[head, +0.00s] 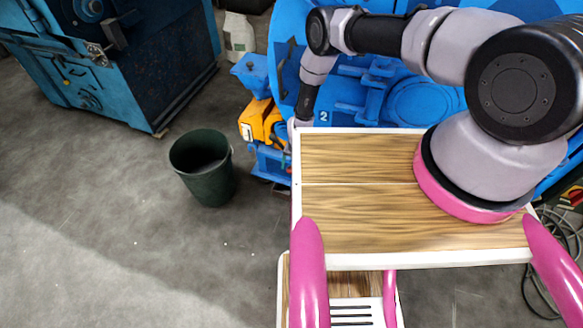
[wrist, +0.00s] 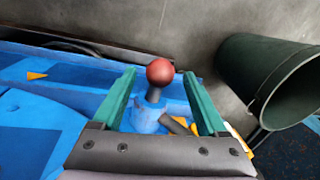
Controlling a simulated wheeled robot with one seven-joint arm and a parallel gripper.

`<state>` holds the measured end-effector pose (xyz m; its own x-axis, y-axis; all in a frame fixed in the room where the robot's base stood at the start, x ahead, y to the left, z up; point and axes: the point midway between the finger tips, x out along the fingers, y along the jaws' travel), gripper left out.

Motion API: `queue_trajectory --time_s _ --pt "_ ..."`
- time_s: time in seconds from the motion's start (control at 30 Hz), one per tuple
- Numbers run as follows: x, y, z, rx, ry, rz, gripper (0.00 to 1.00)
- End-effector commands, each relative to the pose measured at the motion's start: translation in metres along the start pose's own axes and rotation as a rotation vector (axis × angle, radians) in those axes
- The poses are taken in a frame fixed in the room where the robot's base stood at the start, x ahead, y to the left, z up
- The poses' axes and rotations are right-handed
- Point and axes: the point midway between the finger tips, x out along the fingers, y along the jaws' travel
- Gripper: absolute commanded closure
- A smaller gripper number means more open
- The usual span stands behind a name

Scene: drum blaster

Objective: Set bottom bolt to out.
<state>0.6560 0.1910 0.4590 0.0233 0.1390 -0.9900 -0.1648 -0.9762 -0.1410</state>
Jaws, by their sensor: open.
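The blue drum blaster (head: 425,100) stands behind my wooden-topped base in the head view. In the wrist view, a red ball knob (wrist: 160,72) on a short dark stem rises from a blue mount on the machine (wrist: 40,115). It may be the bottom bolt's handle; I cannot tell for sure. My gripper (wrist: 159,74) is open, with one green finger on each side of the knob as seen. Whether the knob is between the fingers or beyond them is unclear, and I see no contact. In the head view my arm reaches down at the machine's left side, and the fingers are hidden.
A dark green bin (head: 204,168) stands on the floor left of the machine, and also shows in the wrist view (wrist: 268,75). An orange and blue unit (head: 262,124) is close to my forearm. A blue cabinet (head: 110,60) is at upper left.

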Motion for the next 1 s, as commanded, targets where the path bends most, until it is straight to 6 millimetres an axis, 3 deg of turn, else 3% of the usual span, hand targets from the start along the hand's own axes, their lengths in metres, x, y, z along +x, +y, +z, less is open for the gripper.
queue_trajectory --time_s 0.37,0.4,0.57,0.6,1.0 --pt "0.0078 0.0 -0.0001 0.0 0.0 0.0 0.24" --pt "0.0078 0.0 -0.0001 0.0 0.0 0.0 0.32" --pt "0.0077 0.0 -0.0001 0.0 0.0 0.0 0.93" --pt "0.0076 0.0 -0.0001 -0.001 0.0 0.0 1.0" --pt "0.0075 0.0 0.0 -0.001 0.0 0.0 1.0"
